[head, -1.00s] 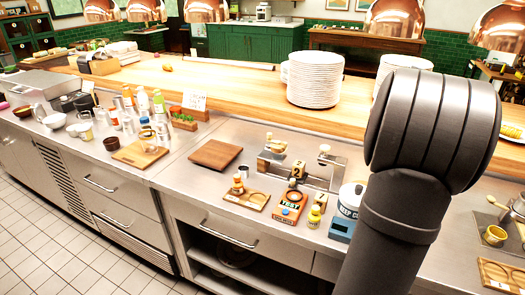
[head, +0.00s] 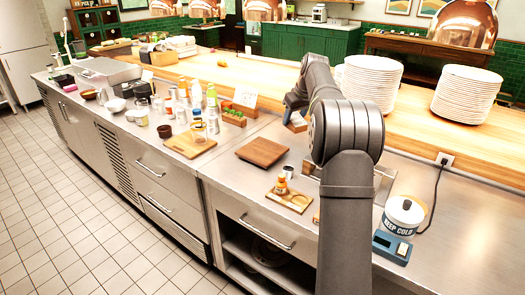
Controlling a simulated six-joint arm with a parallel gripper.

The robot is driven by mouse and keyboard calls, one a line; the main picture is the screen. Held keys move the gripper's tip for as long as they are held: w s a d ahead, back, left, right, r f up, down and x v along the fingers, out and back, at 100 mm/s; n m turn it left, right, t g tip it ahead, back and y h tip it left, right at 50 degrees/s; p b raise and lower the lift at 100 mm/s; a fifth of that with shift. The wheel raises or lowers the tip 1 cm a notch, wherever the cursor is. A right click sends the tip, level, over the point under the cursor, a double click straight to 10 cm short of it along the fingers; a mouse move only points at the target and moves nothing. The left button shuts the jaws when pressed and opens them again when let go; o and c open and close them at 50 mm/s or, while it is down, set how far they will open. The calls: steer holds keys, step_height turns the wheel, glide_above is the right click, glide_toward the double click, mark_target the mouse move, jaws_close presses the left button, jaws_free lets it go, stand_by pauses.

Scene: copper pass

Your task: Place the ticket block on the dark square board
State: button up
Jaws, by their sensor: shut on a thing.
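The dark square board (head: 262,152) lies flat on the steel counter, left of my arm, and its top is bare. My gripper (head: 295,113) is above the back of the counter, to the right of and beyond the board. It is shut on a small pale block (head: 297,122), which seems to be the ticket block. The fingers and much of the block are hidden by my wrist or too small to make out. The block is apart from the board.
A wooden tray (head: 289,199) with a small orange-topped bottle stands in front of the board. A cutting board (head: 190,146) with containers lies to the left. Plate stacks (head: 372,80) stand on the wooden shelf behind.

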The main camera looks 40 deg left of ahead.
steer(key=shift+s+a+f, duration=0.1)
steer(key=shift+s+a, duration=0.1)
steer(key=shift+a, duration=0.3)
steer(key=shift+s+a+f, duration=0.1)
steer(key=shift+s+a, duration=0.1)
steer(key=shift+a, duration=0.25)
step_height(320, 180, down, 5)
glide_above(257, 156)
steer(key=d, duration=0.1)
steer(key=f, duration=0.6)
steer(key=shift+s+d+f, duration=0.2)
steer(key=shift+s+f, duration=0.1)
steer(key=shift+f, duration=2.1)
steer(key=shift+f, duration=0.1)
steer(key=o, duration=1)
steer(key=shift+o, duration=0.2)
steer(key=v, duration=1.2)
